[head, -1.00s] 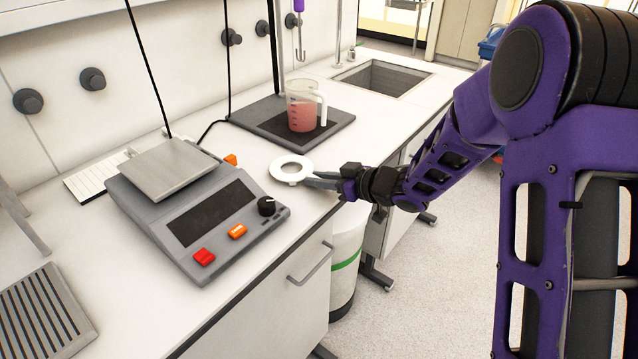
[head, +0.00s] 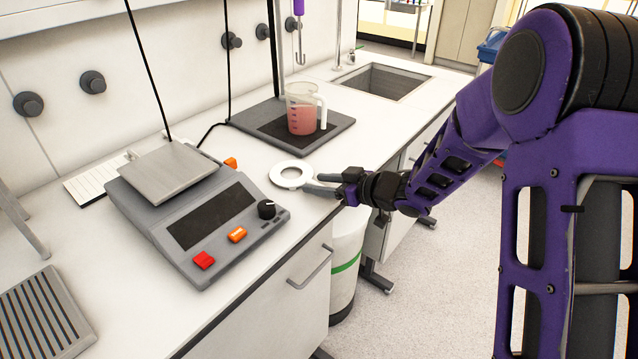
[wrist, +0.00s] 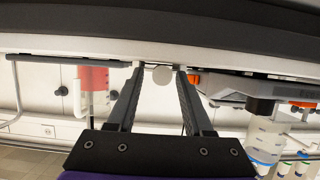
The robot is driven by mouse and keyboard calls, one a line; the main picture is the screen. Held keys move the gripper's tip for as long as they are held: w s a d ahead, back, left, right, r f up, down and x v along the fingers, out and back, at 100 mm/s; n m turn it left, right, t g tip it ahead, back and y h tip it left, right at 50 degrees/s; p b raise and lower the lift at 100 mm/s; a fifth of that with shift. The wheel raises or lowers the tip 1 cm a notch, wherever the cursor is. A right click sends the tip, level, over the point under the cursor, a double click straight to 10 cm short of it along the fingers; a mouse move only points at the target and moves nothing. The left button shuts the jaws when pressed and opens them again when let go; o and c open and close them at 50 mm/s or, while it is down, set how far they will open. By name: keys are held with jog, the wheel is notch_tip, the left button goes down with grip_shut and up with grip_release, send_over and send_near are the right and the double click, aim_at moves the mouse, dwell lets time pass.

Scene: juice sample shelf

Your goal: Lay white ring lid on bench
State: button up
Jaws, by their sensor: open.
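The white ring lid (head: 277,177) lies flat on the white bench (head: 335,225), near its front edge, between the scale and the jug. My gripper (head: 312,183) is open at the right side of the lid, low over the bench, with its fingers pointing toward the lid. The lid looks free of my grip. In the wrist view the two fingers (wrist: 158,82) stand apart, with a small pale round shape between their tips that I cannot identify for sure.
A grey scale (head: 190,225) with red and orange buttons stands left of the lid. A jug of pink liquid (head: 302,112) stands on a dark plate behind; its red liquid also shows in the wrist view (wrist: 93,80). A sink (head: 383,80) is farther back.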

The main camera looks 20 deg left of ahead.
jog(key=p+v, duration=0.1)
jog(key=v, duration=1)
jog(key=shift+d+p, duration=0.25)
jog(key=shift+p, duration=0.1)
jog(key=shift+r, duration=0.15)
